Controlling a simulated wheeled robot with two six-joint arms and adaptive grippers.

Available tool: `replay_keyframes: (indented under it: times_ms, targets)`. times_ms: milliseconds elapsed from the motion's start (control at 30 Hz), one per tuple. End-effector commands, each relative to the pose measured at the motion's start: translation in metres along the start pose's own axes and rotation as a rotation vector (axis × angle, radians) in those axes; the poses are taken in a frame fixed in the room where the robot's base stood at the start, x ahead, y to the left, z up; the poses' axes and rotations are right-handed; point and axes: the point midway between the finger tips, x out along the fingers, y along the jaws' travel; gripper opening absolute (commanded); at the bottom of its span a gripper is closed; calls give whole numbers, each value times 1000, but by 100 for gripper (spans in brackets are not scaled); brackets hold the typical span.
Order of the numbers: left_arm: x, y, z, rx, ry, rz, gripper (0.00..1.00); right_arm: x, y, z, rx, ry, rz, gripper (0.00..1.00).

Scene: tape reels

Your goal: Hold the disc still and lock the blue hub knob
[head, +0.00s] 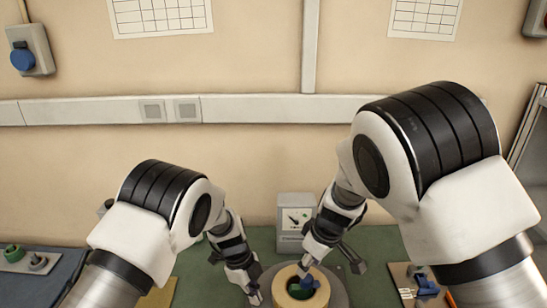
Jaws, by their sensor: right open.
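The disc, a tan ring-shaped reel (282,296), lies on a round grey platter (340,294) at the bottom middle of the head view. Its lower part is cut off by the picture edge. In its centre are green parts and a blue hub knob (306,283). My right gripper (328,264) is open above the reel, with one finger close over the knob; I cannot tell if it touches. My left gripper (251,287) points down just left of the reel. Its fingers overlap from this angle, so its opening and any contact with the reel are unclear.
A grey meter box (296,213) stands behind the reel on the green mat (375,245). A board with blue parts (427,283) lies to the right. A plate with green and grey knobs (25,260) lies far left on blue cloth (62,272). The wall is behind.

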Motion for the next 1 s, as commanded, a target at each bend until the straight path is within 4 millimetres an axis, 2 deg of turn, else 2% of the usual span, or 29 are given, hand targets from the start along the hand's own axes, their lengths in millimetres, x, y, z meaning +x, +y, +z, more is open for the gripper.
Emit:
replay_keyframes:
  times_ms: [233, 733, 1000]
  targets:
    - [2, 2, -1, -1, 2, 4, 0, -5, -2, -5, -15, 2, 14, 46]
    - [-56, 0, -18, 0, 0, 0, 0, -47, -2, -16, -15, 2, 15, 46]
    - [-57, 0, -18, 0, 0, 0, 0, -47, -2, -15, -15, 2, 15, 46]
